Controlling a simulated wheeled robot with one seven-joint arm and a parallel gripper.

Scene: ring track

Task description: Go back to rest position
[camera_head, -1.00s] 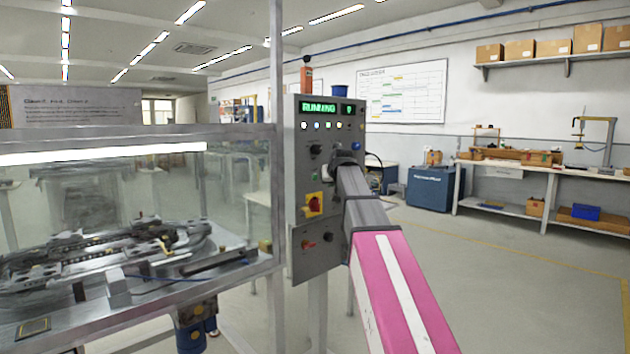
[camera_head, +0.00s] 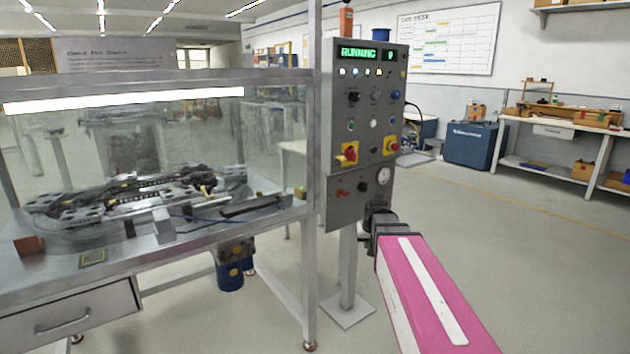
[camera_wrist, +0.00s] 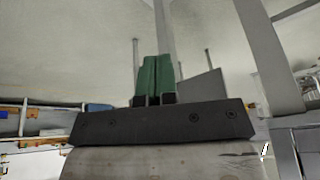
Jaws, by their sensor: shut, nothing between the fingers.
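My arm, pink with a white stripe, reaches up from the bottom right in the head view. Its dark wrist end is just below the lower right of the grey control panel (camera_head: 366,110), apart from the panel's buttons. The panel's display reads RUNNING in green. In the wrist view my gripper (camera_wrist: 154,75) shows as two green fingers pressed together, shut and empty. In the head view the fingers are hidden behind the wrist.
A glass-walled enclosure (camera_head: 150,150) with the ring track (camera_head: 140,200) stands at the left. The panel's post (camera_head: 347,270) rises from a floor plate. A blue cabinet (camera_head: 470,145) and a workbench (camera_head: 560,128) stand at the back right. The floor at right is clear.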

